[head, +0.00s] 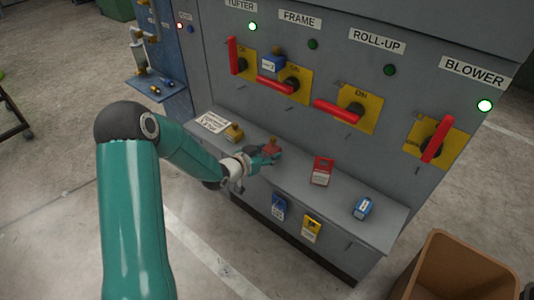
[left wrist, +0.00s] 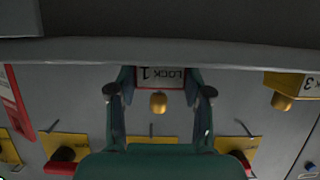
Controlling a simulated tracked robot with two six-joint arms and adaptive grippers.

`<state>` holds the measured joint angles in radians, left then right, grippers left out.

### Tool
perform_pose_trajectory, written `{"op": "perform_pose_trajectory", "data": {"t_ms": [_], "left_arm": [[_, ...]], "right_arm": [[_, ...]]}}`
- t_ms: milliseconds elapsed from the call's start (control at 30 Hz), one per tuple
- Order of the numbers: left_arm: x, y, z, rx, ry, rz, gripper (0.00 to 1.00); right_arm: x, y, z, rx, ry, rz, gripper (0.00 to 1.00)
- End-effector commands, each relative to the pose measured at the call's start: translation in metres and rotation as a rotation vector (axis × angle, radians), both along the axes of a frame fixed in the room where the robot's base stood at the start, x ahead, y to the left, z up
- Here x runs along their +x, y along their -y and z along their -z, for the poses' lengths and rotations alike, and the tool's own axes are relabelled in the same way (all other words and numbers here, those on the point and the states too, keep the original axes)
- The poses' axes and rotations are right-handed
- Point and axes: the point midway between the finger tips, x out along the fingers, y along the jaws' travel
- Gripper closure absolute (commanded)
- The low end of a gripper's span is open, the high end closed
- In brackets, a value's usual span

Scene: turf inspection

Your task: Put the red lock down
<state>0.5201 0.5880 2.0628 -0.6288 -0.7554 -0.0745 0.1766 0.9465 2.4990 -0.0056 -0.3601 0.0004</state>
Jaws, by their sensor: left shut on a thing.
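The red lock (head: 272,147) has a brass part and a white label reading LOCK 1, upside down in the left wrist view (left wrist: 160,77). My left gripper (head: 265,157) is shut on it, one finger on each side. The gripper and lock are at the grey ledge (head: 296,188) below the panel, between a yellow lock and a red tagged item. I cannot tell whether the lock touches the ledge. My right gripper is in neither view.
A yellow lock (head: 234,134) and a sign (head: 213,122) are left of the gripper on the ledge. A red tagged item (head: 322,170) and a blue one (head: 362,207) are to the right. Red handles, one at BLOWER (head: 432,138), line the panel. A brown bin (head: 455,270) stands front right.

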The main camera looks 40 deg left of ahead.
Motion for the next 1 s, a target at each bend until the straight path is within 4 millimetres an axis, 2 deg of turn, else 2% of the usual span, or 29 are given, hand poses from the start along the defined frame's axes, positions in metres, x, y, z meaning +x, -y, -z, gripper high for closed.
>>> {"op": "perform_pose_trajectory", "data": {"t_ms": [333,367,500,900,1000], "left_arm": [[0.001,0.000,0.002,0.002,0.004,0.001,0.85],[0.001,0.000,0.001,0.001,0.002,0.000,0.45],[0.001,0.000,0.001,0.001,0.001,0.000,0.25],[0.001,0.001,-0.003,0.001,0.001,0.000,0.25],[-0.010,-0.001,-0.005,0.000,0.000,-0.001,0.25]], "right_arm": [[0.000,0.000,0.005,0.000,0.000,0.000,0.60],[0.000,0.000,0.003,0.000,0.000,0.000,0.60],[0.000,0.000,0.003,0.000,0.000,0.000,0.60],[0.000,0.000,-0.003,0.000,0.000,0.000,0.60],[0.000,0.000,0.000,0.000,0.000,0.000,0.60]]}}
